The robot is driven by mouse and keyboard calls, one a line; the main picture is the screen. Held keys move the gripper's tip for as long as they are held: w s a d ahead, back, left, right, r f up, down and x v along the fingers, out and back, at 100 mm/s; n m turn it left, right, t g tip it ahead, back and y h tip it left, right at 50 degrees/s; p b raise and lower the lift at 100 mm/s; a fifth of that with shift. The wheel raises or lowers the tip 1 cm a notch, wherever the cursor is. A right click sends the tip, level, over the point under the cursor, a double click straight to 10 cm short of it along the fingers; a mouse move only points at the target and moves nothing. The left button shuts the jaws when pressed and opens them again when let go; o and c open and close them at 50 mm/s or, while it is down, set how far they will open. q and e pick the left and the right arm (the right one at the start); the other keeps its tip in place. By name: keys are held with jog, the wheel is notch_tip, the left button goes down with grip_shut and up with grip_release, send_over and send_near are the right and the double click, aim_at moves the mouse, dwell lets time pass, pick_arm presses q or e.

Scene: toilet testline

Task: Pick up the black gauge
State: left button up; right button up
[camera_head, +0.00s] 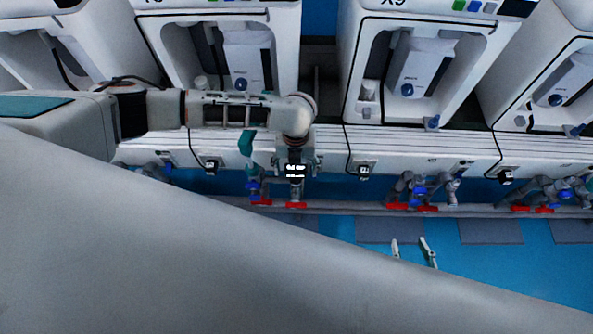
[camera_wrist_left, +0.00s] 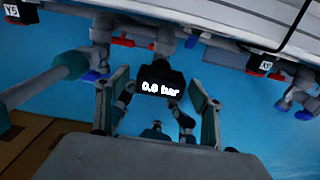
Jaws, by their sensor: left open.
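The black gauge (camera_wrist_left: 160,86) shows a lit white "0.0 bar" display in the left wrist view. It sits at the pipework below the machines, and its lit display also shows in the head view (camera_head: 295,171). My left gripper (camera_head: 296,163) reaches down over it from the left. Its two fingers (camera_wrist_left: 158,98) are open, one on each side of the gauge, with gaps visible in the wrist view. I cannot tell their exact depth relative to the gauge. My right gripper (camera_head: 412,252) shows only two fingertips, spread apart and empty, beyond a large grey shape.
White machines (camera_head: 420,75) line the back. Grey pipes with red valve handles (camera_head: 398,206) and blue fittings (camera_head: 420,190) run below. A teal-ended part (camera_head: 246,143) is close left of my left gripper. The blue floor (camera_head: 375,232) is mostly open, with dark mats (camera_head: 490,231).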

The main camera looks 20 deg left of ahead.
pick_arm(q)
jog(key=shift+f, duration=0.15)
jog(key=shift+c, duration=0.8)
jog(key=c, duration=1.1)
jog(key=shift+r, duration=0.3)
jog(key=r+p, duration=0.2)
jog(key=r, duration=0.6)
jog(key=shift+w+p, duration=0.2)
jog(key=shift+p, duration=0.2)
notch_tip(320, 180, up, 14)
jog(key=p, duration=0.5)
jog(key=shift+s+f, duration=0.15)
jog(key=shift+f, duration=0.1)
